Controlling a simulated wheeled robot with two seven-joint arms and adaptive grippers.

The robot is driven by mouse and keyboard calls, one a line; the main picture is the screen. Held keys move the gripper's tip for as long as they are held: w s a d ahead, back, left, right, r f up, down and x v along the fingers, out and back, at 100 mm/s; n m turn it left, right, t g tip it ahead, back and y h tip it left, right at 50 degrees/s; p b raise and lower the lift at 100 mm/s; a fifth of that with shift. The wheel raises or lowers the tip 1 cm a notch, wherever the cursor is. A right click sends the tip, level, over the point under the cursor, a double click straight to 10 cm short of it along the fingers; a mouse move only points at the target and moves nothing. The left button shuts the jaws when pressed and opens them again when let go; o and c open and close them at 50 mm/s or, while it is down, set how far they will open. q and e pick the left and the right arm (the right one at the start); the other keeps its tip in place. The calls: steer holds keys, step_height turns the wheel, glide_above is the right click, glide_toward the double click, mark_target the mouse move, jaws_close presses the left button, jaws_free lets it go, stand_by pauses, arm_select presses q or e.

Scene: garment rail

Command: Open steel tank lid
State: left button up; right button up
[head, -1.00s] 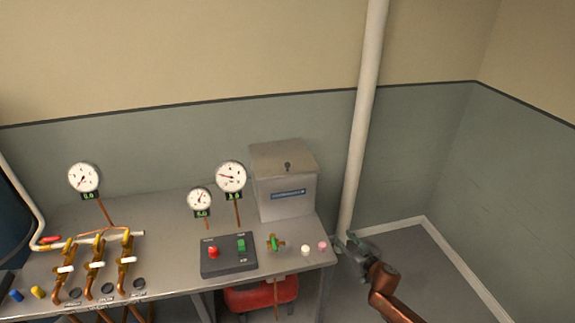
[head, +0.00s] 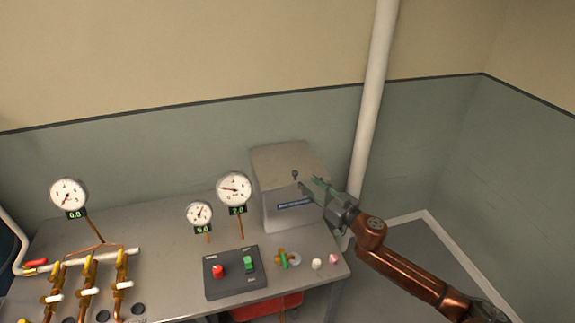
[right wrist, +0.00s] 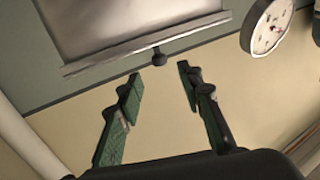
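The steel tank (head: 290,215) is a grey box at the back right of the bench in the head view. Its lid (head: 280,160) is down, with a small dark knob (head: 295,174) near the front edge. My right gripper (head: 309,188) is in front of the tank's right side, close to the knob. In the right wrist view the two green-padded fingers (right wrist: 158,88) are spread apart with nothing between them. The knob (right wrist: 158,57) shows beyond the fingertips, apart from them, on the lid's edge (right wrist: 110,62). My left gripper is not in view.
A white vertical pipe (head: 375,95) stands right of the tank. Gauges (head: 233,188) stand to its left, and one shows in the right wrist view (right wrist: 267,27). A switch box (head: 233,272), a valve (head: 284,259) and small knobs (head: 317,264) sit in front on the bench (head: 165,262).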

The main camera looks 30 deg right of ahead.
mark_target(297, 174)
steer(key=shift+w+a, duration=0.1)
steer(key=shift+w, duration=0.7)
steer(key=shift+w+r, duration=0.15)
steer(key=shift+w, duration=0.25)
steer(key=w, duration=0.2)
steer(key=w+a, duration=0.1)
steer(key=w, duration=0.1)
steer(key=shift+w, duration=1)
steer(key=c, duration=0.4)
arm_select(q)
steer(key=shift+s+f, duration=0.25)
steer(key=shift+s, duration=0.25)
arm_select(e)
jaws_close()
